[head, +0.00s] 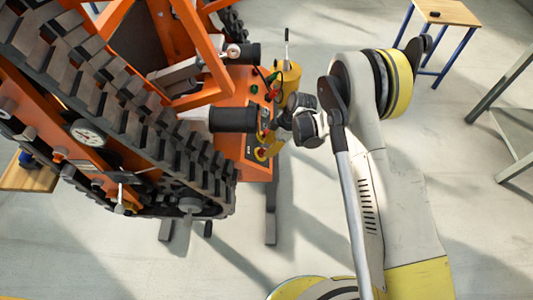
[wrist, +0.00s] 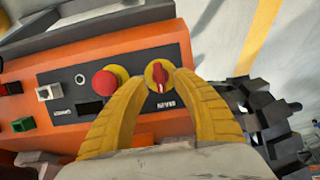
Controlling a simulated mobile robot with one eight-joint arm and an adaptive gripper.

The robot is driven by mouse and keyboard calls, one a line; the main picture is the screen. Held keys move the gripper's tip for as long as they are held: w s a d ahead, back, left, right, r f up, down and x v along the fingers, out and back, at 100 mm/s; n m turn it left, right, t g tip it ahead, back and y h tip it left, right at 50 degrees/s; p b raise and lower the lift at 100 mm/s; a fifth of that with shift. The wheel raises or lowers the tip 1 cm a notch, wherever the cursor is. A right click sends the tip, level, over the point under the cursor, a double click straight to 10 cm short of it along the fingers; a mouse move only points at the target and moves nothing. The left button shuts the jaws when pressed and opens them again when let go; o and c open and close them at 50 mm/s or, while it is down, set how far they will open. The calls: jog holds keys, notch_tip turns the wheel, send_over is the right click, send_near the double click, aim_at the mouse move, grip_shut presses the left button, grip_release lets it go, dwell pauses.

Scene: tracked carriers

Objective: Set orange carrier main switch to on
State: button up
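The orange carrier (head: 240,98) stands left of my arm. In the wrist view its dark control panel (wrist: 62,76) carries a red rotary switch (wrist: 158,76) on a round yellow plate, which appears to be the main switch. Its red handle stands roughly upright in the picture. My gripper (wrist: 159,82) is open, its two yellow fingers either side of the switch with gaps to the red handle; I cannot tell how deep the tips reach. In the head view my gripper (head: 266,146) is at the carrier's panel, and the switch cannot be made out there.
A red mushroom button (wrist: 104,82) sits just left of the left finger. A white switch (wrist: 48,92) and a green button (wrist: 22,124) lie farther left. Black track links (wrist: 262,108) are at the right. A small wooden-topped table (head: 447,12) stands far off at the upper right.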

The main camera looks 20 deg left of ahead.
jog(key=shift+b+x, duration=0.4)
jog(key=shift+x, duration=1.2)
grip_shut()
